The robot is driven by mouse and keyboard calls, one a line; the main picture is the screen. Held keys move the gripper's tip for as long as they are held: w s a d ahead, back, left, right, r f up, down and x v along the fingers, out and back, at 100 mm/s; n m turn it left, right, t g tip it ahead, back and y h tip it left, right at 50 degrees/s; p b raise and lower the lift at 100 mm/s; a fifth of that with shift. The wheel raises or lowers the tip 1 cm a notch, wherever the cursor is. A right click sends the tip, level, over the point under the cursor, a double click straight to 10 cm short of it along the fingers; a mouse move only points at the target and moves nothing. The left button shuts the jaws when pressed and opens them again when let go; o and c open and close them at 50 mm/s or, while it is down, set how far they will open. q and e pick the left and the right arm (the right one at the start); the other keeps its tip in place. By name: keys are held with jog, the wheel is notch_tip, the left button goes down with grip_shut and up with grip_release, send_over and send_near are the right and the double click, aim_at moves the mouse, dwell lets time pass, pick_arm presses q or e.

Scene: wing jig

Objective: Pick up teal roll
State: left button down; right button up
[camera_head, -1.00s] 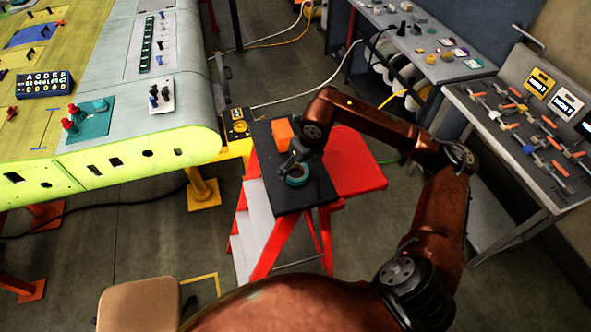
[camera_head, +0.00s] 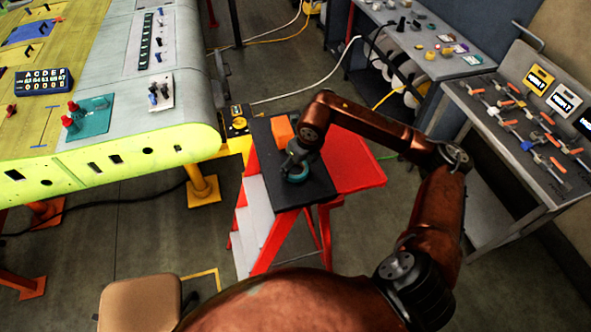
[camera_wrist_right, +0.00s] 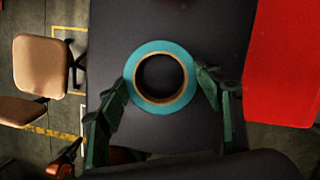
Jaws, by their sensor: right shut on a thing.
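The teal roll (camera_head: 297,177) lies flat on the black top (camera_head: 317,193) of the red step stand. In the right wrist view the teal roll (camera_wrist_right: 141,92) shows as a ring with a tan inner edge and a dark hole. My right gripper (camera_head: 296,168) is over the roll from above. In the wrist view its two fingers (camera_wrist_right: 161,93) press on opposite outer sides of the ring. The gripper covers part of the roll in the head view. My left gripper is not in view.
An orange block (camera_head: 283,131) sits on the black top behind my gripper. The red platform (camera_head: 352,166) adjoins on the right. The wing jig (camera_head: 190,110) stands to the left, a tool bench (camera_head: 520,130) to the right. A tan chair (camera_head: 140,303) is at the front left.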

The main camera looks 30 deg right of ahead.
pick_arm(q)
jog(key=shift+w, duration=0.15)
pick_arm(e)
jog(key=shift+c, duration=0.9)
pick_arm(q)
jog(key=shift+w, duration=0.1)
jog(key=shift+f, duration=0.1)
pick_arm(e)
jog(key=shift+r, duration=0.15)
